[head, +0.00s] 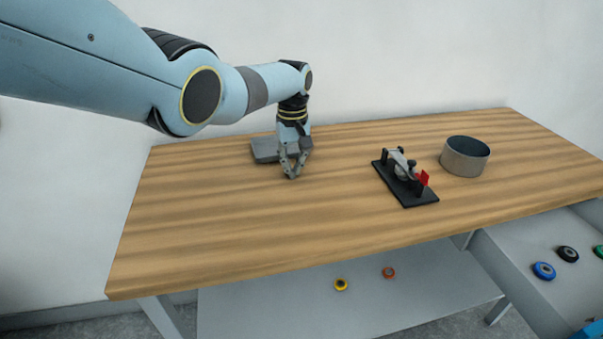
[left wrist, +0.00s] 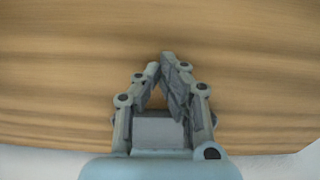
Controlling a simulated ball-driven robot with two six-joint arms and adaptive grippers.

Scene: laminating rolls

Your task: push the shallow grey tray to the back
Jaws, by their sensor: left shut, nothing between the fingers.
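The shallow grey tray (head: 265,149) lies on the wooden table near its back edge, left of the middle in the head view. My left gripper (head: 292,177) points down just in front of the tray and partly hides its right part. Its fingers are shut with nothing between them. I cannot tell whether the gripper touches the tray. In the left wrist view the fingertips (left wrist: 164,60) meet over bare wood, and a grey surface (left wrist: 158,132) shows between the finger bases; I cannot tell whether it is the tray or the palm. My right gripper is not in view.
On the table (head: 220,230), a black device with a red tab (head: 405,185) and a round metal container (head: 465,157) stand to the right. Coloured rolls lie in a drawer (head: 520,275) at the lower right and on a shelf below. The table's front left is clear.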

